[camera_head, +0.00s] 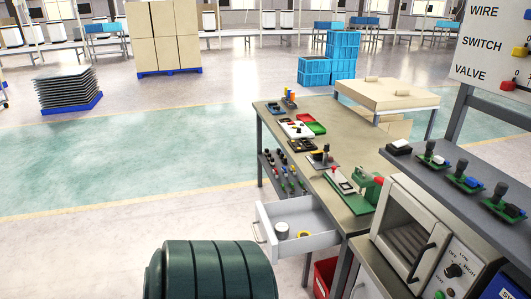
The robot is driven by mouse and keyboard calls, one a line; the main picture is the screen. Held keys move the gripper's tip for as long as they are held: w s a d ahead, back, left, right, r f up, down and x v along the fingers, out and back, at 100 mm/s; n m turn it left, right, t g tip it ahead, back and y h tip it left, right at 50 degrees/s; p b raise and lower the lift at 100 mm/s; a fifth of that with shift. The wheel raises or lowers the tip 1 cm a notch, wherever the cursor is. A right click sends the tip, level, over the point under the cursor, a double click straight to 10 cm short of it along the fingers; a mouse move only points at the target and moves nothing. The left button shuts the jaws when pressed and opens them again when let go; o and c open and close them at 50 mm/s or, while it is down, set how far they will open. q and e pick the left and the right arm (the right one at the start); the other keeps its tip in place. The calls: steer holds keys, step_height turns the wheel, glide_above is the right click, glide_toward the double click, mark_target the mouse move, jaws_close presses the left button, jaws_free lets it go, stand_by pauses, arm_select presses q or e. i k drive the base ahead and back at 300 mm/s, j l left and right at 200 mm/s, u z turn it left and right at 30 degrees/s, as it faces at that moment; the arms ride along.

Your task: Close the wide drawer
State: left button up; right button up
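The wide drawer (315,241) is white and sits under the near end of the workbench (345,212). It stands pulled out toward the left, with its front panel and handle (258,233) clear of the bench. Inside it lie a pale round item with a yellow rim (282,229) and a small dark and yellow item (304,234). Neither of my grippers shows in the head view, so I cannot see whether they are open or shut.
A dark green ribbed drum (212,272) stands at the bottom, just left of the drawer. A red bin (325,276) is below the drawer. A white oven-like appliance (415,240) stands to the right. Open floor (130,165) lies left of the bench.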

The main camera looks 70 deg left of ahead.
mark_target(304, 212)
steer(key=l+u, duration=0.1)
steer(key=u, duration=0.4)
steer(key=l+u, duration=0.1)
steer(key=u, duration=0.4)
steer(key=l+u, duration=0.1)
steer(key=u, duration=0.35)
steer(key=l+u, duration=0.1)
steer(key=u, duration=0.4)
steer(key=k+u, duration=0.1)
steer(key=u, duration=0.4)
